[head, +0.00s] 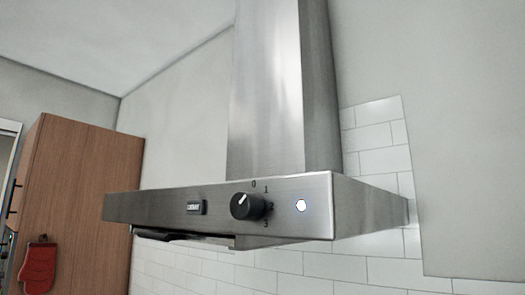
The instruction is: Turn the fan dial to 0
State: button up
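The fan dial (247,206) is a round black knob on the front panel of a stainless steel range hood (150,207). The printed numbers 0, 1, 2 and 3 run from above the knob down its right side. The view is oblique, so I cannot tell exactly which number the mark lines up with. My gripper is not in view, and nothing touches the dial.
A lit round button (301,205) sits right of the dial, and a small dark label (197,208) sits left. A tall wooden cabinet (95,190) with a red mitt (39,266) stands at left. The space before the hood looks clear.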

aim_at(245, 206)
jog(key=u, duration=0.65)
jog(key=k, duration=1.55)
jog(key=z, duration=0.6)
jog(key=i, duration=1)
jog(key=u, duration=0.1)
